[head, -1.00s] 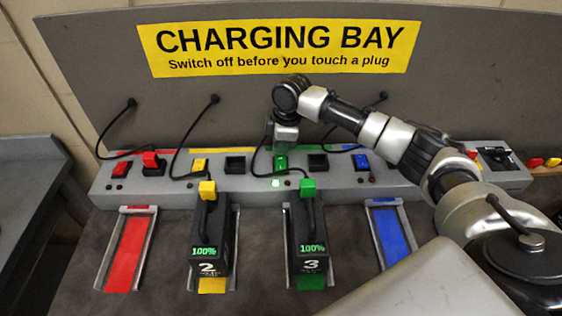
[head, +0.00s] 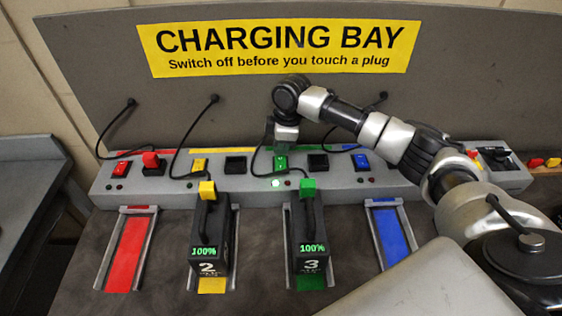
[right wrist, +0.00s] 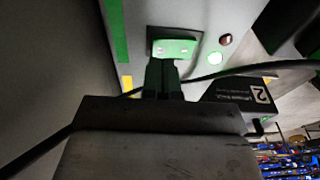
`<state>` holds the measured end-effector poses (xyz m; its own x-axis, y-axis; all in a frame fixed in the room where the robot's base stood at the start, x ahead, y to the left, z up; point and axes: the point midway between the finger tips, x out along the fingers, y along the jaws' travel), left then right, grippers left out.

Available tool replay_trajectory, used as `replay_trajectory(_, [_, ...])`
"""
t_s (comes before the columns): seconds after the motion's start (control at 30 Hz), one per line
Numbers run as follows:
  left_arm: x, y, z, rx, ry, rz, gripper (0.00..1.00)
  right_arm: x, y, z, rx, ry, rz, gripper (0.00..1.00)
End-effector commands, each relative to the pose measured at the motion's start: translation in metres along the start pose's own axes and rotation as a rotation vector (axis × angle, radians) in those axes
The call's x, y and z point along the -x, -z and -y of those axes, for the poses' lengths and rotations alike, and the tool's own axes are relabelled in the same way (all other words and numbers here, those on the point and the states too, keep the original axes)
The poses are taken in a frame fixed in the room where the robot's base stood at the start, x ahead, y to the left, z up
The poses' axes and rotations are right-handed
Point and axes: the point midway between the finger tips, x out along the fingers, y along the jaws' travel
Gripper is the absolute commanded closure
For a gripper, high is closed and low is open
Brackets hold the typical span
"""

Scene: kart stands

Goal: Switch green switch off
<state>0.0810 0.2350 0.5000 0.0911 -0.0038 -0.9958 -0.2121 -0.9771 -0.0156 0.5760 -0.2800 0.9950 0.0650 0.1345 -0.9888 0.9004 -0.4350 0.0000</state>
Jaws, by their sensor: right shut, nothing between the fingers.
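The green switch (head: 281,163) sits on the grey panel below the sign, with a lit green lamp (head: 276,183) and a dark red lamp just below it. In the right wrist view the green switch (right wrist: 174,48) lies just beyond the fingertips, and its lamp glows whitish green. My right gripper (head: 279,148) is shut and empty, pointing down at the switch's far edge; its fingers also show in the right wrist view (right wrist: 163,68). I cannot tell whether they touch the switch. My left gripper is out of view.
A red switch (head: 122,168), a yellow switch (head: 199,165) and a blue switch (head: 360,162) share the panel (head: 330,192). Black cables loop over it. Battery 2 (head: 211,240) and battery 3 (head: 310,235), both reading 100%, stand in the yellow and green bays. The red bay (head: 131,250) and blue bay (head: 391,235) are empty.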

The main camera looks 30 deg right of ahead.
Motion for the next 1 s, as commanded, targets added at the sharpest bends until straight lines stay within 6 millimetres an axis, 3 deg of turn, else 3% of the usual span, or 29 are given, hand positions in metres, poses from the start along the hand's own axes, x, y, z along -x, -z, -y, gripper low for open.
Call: replay_trajectory(1.0, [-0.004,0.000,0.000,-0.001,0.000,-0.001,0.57,-0.015,-0.002,0.000,0.000,0.000,0.000,1.00])
